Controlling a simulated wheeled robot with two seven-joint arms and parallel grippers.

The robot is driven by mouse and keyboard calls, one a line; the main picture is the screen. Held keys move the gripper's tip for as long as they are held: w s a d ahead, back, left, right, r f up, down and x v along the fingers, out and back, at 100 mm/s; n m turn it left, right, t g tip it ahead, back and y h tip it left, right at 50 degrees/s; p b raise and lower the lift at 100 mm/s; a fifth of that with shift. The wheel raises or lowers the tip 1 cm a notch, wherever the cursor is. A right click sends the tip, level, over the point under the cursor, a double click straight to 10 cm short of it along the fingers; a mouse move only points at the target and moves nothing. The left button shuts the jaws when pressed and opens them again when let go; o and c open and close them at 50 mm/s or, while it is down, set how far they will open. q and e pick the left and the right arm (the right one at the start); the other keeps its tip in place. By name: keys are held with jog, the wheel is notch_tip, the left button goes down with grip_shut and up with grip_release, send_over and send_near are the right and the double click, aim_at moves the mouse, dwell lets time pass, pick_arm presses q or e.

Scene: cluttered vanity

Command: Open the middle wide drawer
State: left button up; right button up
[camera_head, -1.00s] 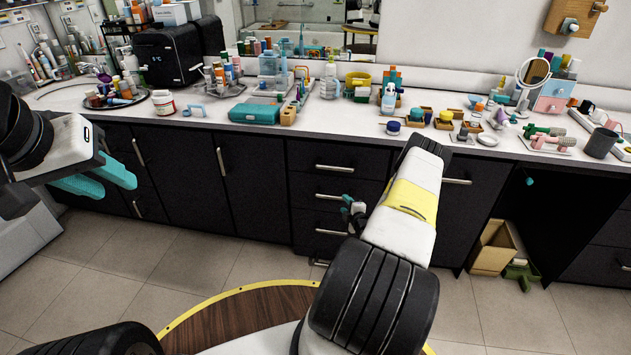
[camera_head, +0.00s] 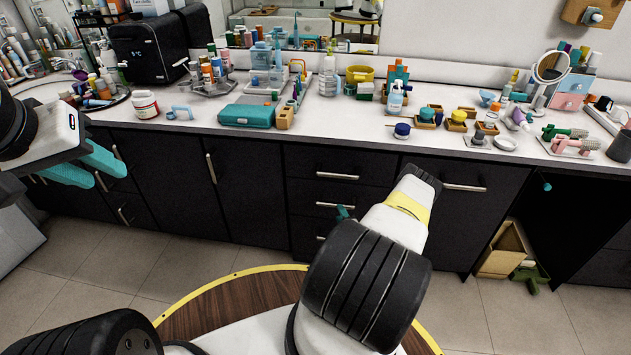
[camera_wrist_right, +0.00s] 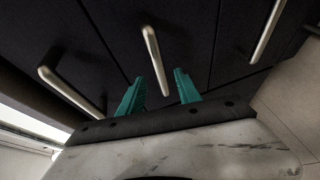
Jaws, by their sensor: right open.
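The dark drawer stack in the head view has several drawers, one above another, with long metal bar handles. The middle wide drawer's handle (camera_head: 333,205) is below the top drawer's handle (camera_head: 337,176); all visible drawers look shut. My right gripper (camera_head: 342,213) is mostly hidden behind my forearm, with a teal fingertip showing near the middle handle. In the right wrist view my right gripper (camera_wrist_right: 160,91) is open. A bar handle (camera_wrist_right: 153,55) lies ahead of and between its fingers, not clasped. My left gripper (camera_head: 110,176) is open and empty at the left, away from the drawers.
The white counter (camera_head: 260,145) above is crowded with bottles, a teal case (camera_head: 247,115) and small jars. Another drawer handle (camera_head: 465,187) is to the right. An open box (camera_head: 505,250) stands on the floor at right. The tiled floor at left is clear.

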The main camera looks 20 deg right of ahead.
jog(key=x, duration=0.7)
grip_shut()
dwell(1.3)
